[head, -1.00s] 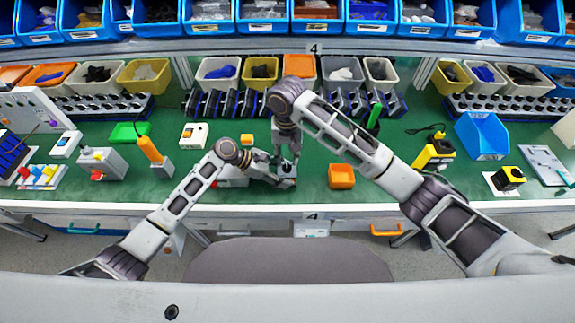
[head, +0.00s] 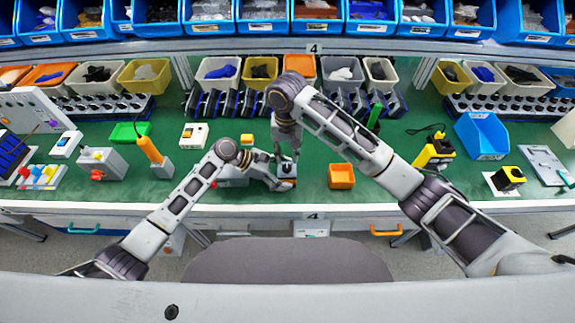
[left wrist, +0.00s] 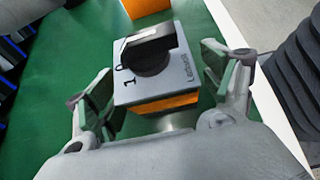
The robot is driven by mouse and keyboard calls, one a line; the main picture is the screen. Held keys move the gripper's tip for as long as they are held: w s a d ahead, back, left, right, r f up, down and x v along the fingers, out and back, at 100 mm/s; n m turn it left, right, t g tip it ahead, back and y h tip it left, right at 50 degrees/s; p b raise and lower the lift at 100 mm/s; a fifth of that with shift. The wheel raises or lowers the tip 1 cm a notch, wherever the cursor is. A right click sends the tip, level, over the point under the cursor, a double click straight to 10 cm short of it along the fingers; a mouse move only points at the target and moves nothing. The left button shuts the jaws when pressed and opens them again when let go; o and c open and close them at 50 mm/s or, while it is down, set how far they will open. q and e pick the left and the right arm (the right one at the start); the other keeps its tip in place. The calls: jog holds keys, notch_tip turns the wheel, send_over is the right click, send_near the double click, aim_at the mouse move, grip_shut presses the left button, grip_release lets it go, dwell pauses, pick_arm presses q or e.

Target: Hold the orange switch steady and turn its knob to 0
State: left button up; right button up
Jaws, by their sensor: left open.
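The orange switch (left wrist: 165,103) has a grey top face over an orange base and stands on the green bench. In the left wrist view its black knob (left wrist: 149,55) has a white line, and one end lies near the 0 mark, beside a 1. In the head view the switch (head: 287,170) is small and partly hidden. My left gripper (left wrist: 160,80) is open, with one finger on each side of the switch and gaps showing. My right gripper (head: 288,156) is just above the switch, pointing down; its fingers are too small to judge.
An orange block-like bin (head: 341,177) stands right of the switch. A blue bin (head: 482,135) is farther right. Some green bench around the switch is free.

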pick_arm(q)
jog(key=v, duration=1.2)
